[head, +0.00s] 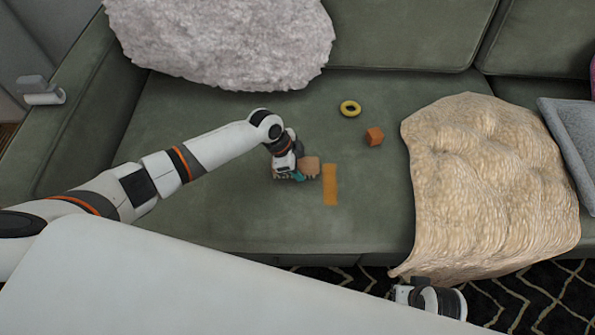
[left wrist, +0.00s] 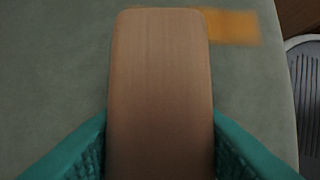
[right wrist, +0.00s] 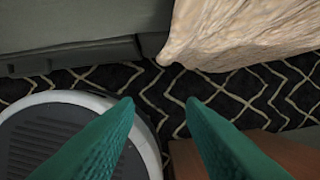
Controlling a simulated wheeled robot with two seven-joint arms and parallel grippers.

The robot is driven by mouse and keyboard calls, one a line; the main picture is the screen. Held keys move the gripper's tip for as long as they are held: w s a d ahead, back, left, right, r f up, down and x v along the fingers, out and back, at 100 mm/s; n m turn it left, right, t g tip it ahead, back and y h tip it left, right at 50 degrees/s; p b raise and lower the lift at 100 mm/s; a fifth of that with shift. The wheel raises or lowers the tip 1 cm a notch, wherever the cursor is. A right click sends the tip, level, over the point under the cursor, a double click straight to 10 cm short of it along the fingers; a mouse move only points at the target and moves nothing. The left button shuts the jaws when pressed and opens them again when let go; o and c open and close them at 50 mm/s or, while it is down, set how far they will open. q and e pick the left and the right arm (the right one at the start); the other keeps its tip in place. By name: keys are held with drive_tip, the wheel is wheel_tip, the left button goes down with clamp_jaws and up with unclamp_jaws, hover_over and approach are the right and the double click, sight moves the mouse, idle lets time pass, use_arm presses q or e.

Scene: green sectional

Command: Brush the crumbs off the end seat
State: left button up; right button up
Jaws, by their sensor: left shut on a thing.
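The end seat (head: 215,215) is the green left cushion of the sofa. My left gripper (head: 297,177) is shut on a tan wooden block-like brush (head: 309,167), low over or on the seat. In the left wrist view the brush's smooth back (left wrist: 160,85) lies between the teal fingers; its underside is hidden. A flat orange-yellow patch (head: 330,184), perhaps the crumbs, lies just right of the brush; single crumbs cannot be made out. It also shows in the left wrist view (left wrist: 235,26). My right gripper (right wrist: 160,105) is open and empty, over the floor before the sofa.
A beige throw (head: 490,185) covers the seat to the right. A fluffy grey cushion (head: 225,40) is at the back. The seat's front left is clear.

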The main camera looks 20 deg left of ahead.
sight(323, 159)
use_arm(q)
drive_tip(key=shift+w+a, duration=0.1)
drive_tip(key=shift+w, duration=0.15)
use_arm(e)
drive_tip(key=shift+r, duration=0.55)
